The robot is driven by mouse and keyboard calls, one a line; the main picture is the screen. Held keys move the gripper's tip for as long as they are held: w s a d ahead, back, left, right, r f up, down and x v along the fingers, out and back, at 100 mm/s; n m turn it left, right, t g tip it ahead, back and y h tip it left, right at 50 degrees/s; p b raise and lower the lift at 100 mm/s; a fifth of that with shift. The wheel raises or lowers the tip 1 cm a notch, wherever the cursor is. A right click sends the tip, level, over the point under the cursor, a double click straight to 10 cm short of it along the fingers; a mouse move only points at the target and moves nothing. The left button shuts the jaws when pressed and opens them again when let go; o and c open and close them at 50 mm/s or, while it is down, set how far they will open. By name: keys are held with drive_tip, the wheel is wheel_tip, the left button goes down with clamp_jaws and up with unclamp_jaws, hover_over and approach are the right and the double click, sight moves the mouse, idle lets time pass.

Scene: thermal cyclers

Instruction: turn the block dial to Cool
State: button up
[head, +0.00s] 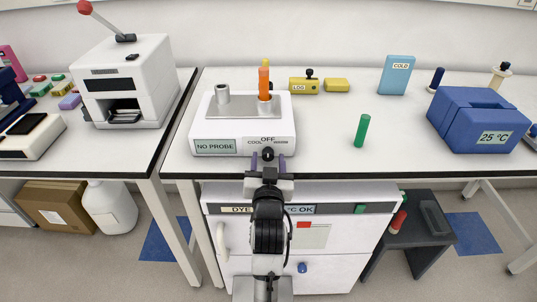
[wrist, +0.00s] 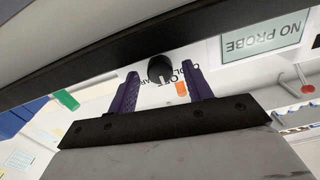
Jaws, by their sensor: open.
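The block dial (head: 267,153) is a small black knob on the front of the white block unit (head: 200,128), under the lettering OFF, with COOL to its left. In the wrist view, tilted and upside down, the dial (wrist: 158,68) carries a pale mark that seems to face the OFF lettering. My gripper (head: 267,164) is in front of the unit, with its purple fingers open on either side of the dial. In the wrist view the gripper (wrist: 160,70) shows gaps between both fingers and the knob. Whether the fingertips reach past the knob is unclear.
The unit's NO PROBE display (head: 215,147) is left of the dial. An orange tube (head: 264,80) stands in the unit's top. A green tube (head: 362,131) stands to the right on the table. The table's dark front edge (head: 350,177) runs just below the dial, above a white cabinet (head: 345,255).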

drive_tip(key=shift+r, duration=0.1)
drive_tip(key=shift+s, duration=0.1)
drive_tip(key=c, duration=1)
drive_tip(key=shift+o, duration=0.2)
drive_tip(key=n+b, duration=0.1)
drive_tip(key=n, duration=0.3)
drive_tip(key=shift+a+n+b, duration=0.1)
drive_tip(key=shift+n+b, duration=0.2)
drive_tip(key=shift+b, duration=0.1)
drive_tip(key=shift+r+n+b, duration=0.1)
drive_tip(key=shift+n+b, duration=0.3)
drive_tip(key=shift+n, duration=1.9)
